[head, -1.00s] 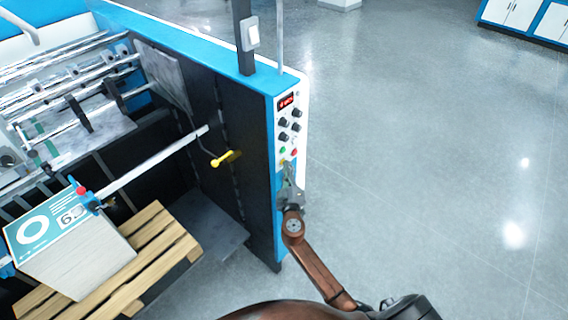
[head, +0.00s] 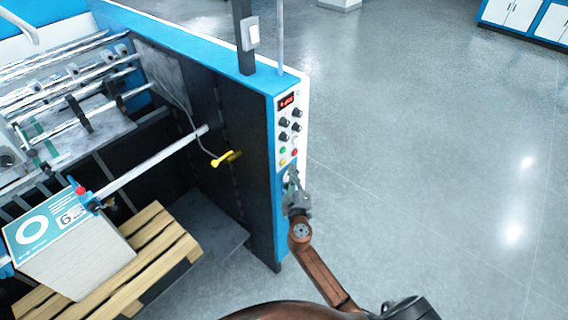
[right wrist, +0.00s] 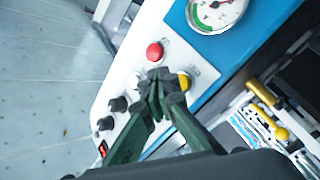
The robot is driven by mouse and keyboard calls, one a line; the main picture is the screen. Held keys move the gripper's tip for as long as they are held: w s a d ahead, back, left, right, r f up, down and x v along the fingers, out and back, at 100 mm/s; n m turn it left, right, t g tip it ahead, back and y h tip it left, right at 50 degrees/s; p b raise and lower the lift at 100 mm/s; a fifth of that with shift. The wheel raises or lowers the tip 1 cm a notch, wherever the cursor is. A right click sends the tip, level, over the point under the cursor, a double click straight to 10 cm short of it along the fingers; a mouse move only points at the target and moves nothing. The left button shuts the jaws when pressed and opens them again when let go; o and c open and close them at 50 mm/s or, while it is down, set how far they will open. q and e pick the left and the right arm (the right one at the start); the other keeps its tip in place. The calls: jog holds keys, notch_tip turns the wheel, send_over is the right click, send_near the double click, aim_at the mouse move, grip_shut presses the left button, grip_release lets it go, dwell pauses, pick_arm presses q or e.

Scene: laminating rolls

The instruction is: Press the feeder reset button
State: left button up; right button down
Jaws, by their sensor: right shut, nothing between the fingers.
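The white control panel (head: 289,130) on the end of the blue machine carries a red display, black knobs and coloured buttons. A green button (head: 282,151) and a red button (head: 294,152) sit below the knobs. In the right wrist view the red button (right wrist: 154,51) is clear, and a yellow button (right wrist: 184,82) is partly hidden by my fingers. I cannot read which is the feeder reset button. My right gripper (head: 290,178) is at the panel's lower part, below the red button. Its fingers (right wrist: 160,82) are shut and empty, beside the yellow button; contact cannot be told. My left gripper is out of view.
A round gauge (right wrist: 215,12) sits on the blue frame beside the panel. A yellow handle (head: 226,158) sticks out of the machine's dark side. A paper stack (head: 80,255) stands on a wooden pallet (head: 160,235) at left.

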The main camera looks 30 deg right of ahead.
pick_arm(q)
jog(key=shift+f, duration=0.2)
pick_arm(e)
jog(key=shift+s+d, duration=0.25)
jog(key=shift+s, duration=0.4)
jog(key=shift+s+d, duration=0.25)
jog(key=shift+s, duration=0.35)
jog(key=shift+s+d, duration=0.25)
jog(key=shift+s, duration=0.4)
